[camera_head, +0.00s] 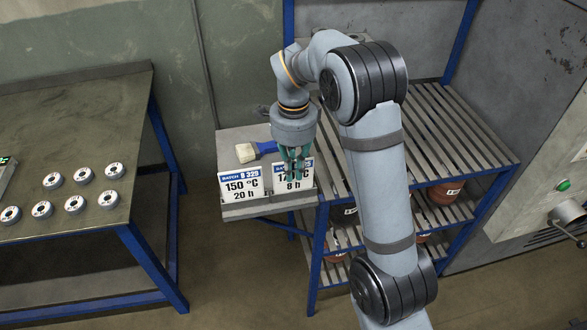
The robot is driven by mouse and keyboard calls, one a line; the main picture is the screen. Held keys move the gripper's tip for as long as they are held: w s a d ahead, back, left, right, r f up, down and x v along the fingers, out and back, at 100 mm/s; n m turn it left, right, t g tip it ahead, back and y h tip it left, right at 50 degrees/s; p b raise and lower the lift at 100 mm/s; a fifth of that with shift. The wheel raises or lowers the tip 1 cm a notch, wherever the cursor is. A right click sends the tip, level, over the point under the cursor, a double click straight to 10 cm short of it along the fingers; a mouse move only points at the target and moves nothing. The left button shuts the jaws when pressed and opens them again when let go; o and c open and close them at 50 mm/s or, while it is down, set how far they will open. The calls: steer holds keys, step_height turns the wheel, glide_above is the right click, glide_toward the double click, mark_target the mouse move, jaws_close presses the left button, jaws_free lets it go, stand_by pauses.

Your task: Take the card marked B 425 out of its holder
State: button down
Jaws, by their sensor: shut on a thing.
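Two white cards with blue top bands stand side by side at the front of a small grey shelf.
A blue-handled brush (246,153) lies behind the cards on the shelf (232,136). A slatted rack (440,125) with reddish containers (445,192) below stands to the right. A table (95,115) with several discs (75,204) stands at left, with open floor between.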

steer(key=shift+w+r, duration=0.1)
steer(key=shift+r, duration=0.05)
step_height(320, 180, up, 7)
steer(key=p, duration=0.5)
steer(key=shift+p, duration=0.3)
